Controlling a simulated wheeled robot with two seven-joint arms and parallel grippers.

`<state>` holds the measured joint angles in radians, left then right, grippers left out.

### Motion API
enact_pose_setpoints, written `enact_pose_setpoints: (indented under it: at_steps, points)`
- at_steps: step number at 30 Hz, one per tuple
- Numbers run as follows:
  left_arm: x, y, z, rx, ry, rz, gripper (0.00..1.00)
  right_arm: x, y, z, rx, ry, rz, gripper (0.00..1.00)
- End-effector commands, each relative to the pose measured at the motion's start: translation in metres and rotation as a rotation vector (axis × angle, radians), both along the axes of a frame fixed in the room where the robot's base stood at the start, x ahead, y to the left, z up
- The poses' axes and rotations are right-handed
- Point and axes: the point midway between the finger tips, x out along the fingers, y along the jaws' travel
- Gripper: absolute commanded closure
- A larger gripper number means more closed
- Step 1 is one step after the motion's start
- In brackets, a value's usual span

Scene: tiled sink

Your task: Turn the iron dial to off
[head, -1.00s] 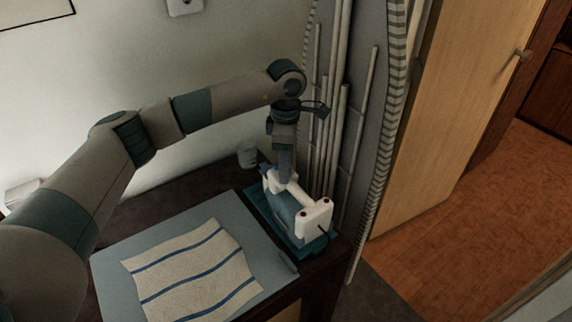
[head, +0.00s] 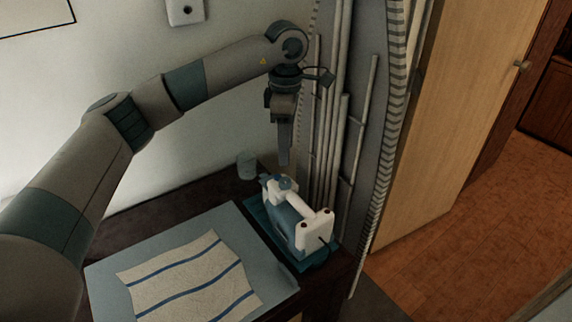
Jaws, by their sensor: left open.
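The iron (head: 293,222) is white and blue and stands on a teal rest at the right end of the dark table. Its dial (head: 286,183) is a small blue-grey knob on top of the iron, near its far end. I cannot read the dial's setting. My left gripper (head: 284,158) points down just above the dial, apart from it. It is open and holds nothing, though its fingers overlap in this view. My right gripper is not in view.
A grey-blue pad (head: 120,278) with a striped cloth (head: 190,275) lies left of the iron. A small cup (head: 247,165) stands behind it. A folded ironing board (head: 375,130) leans close on the right, beside a wooden door (head: 450,120). The air above the pad is clear.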

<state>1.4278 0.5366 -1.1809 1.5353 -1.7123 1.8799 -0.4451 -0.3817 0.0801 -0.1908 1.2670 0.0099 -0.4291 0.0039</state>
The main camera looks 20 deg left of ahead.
Motion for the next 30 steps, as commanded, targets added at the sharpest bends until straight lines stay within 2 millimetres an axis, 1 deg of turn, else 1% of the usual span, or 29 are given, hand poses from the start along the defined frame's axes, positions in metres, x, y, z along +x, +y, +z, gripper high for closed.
enact_pose_setpoints:
  at_steps: [1, 6, 9, 12, 18, 30]
  points:
    - [0.001, -0.001, 0.010, -0.001, -0.003, 0.000, 0.55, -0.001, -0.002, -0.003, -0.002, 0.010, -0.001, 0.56]
    - [0.001, -0.001, 0.043, 0.000, -0.003, 0.001, 0.55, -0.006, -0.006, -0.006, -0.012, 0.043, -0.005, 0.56]
    - [0.000, -0.001, 0.058, -0.001, -0.002, 0.001, 0.55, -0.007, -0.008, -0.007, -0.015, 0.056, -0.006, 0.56]
    - [0.001, 0.000, 0.070, -0.001, -0.002, 0.002, 0.55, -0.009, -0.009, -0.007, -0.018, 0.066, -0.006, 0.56]
    - [0.000, 0.000, 0.079, 0.000, 0.000, 0.001, 0.55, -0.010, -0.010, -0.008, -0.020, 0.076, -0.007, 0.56]
    - [0.000, 0.000, 0.079, -0.001, 0.000, 0.001, 0.55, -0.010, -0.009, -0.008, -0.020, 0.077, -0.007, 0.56]
